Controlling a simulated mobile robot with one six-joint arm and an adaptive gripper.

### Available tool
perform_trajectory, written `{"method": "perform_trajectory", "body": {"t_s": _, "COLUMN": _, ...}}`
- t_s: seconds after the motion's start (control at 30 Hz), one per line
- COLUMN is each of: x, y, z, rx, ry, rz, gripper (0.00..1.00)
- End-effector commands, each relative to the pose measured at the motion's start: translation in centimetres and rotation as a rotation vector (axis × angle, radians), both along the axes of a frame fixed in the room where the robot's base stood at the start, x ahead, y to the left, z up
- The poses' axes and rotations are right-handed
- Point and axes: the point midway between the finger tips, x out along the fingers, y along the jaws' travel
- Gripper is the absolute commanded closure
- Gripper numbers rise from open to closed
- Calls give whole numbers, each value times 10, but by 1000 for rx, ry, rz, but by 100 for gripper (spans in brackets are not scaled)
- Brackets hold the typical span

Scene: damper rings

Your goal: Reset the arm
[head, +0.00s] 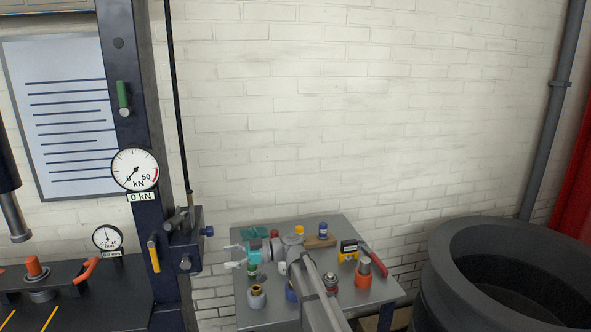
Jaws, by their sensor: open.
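My arm reaches up from the bottom of the head view over a small grey table (378,291). My gripper (230,257) points left at the end of it, above the table's left edge. Its two pale fingers are apart, and nothing shows between them. A small bottle-like item with a green band (252,271) stands just below and right of the fingers. I cannot tell how high the gripper is above the table.
On the table are a brass-topped pot (257,297), an orange cone-shaped item (363,273), a yellow meter (348,250) and a blue-capped bottle (323,231). A press with a dial gauge (135,169) stands left.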

Motion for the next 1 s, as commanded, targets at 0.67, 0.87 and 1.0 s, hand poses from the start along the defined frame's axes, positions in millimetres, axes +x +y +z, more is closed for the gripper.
{"method": "perform_trajectory", "body": {"t_s": 0.67, "x": -34, "y": -53, "z": -45, "rx": -361, "ry": 233, "rz": -96, "gripper": 12}}
{"method": "perform_trajectory", "body": {"t_s": 0.87, "x": -59, "y": -99, "z": -75, "rx": -608, "ry": 406, "rz": -222, "gripper": 12}}
{"method": "perform_trajectory", "body": {"t_s": 1.0, "x": -77, "y": -138, "z": -95, "rx": -786, "ry": 542, "rz": -352, "gripper": 12}}
